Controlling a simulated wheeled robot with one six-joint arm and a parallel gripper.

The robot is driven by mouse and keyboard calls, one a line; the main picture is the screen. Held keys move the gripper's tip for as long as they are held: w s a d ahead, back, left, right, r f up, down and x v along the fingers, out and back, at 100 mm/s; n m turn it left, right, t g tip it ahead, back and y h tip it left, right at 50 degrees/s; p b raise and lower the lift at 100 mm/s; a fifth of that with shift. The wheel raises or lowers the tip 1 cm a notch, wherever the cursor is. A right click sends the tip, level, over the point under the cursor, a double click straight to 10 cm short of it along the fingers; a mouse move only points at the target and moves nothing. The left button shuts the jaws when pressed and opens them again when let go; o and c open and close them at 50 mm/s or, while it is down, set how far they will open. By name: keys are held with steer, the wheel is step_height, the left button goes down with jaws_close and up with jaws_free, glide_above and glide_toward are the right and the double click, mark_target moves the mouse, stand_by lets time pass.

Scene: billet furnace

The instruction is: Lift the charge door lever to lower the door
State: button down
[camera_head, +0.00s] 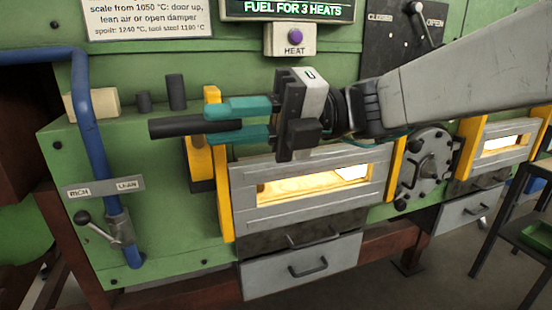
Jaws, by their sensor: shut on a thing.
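The charge door lever (175,128) is a thick dark bar lying almost level in front of the green furnace face. My gripper (209,123) comes in from the right and is shut on the lever, one teal finger above it and one below. The lever's left end sticks out past the fingertips.
A blue pipe (86,120) with a small lever valve (108,235) stands at the left. A second glowing door (508,142) and a round dark hub (430,160) are at the right. Drawers (303,265) lie below. A dark stand (500,205) is at the right edge.

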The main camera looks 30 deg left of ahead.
steer(key=shift+w+a+r, duration=0.1)
steer(key=shift+a+r, duration=0.4)
steer(key=shift+r, duration=0.35)
steer(key=c, duration=1.3)
jaws_free()
steer(key=shift+o, duration=0.2)
steer(key=shift+f, duration=0.1)
steer(key=shift+w+f, duration=0.1)
steer(key=shift+w+d+f, duration=0.1)
steer(key=shift+w+d, duration=0.1)
steer(key=shift+w, duration=0.2)
steer(key=v, duration=0.7)
steer(key=shift+d, duration=0.2)
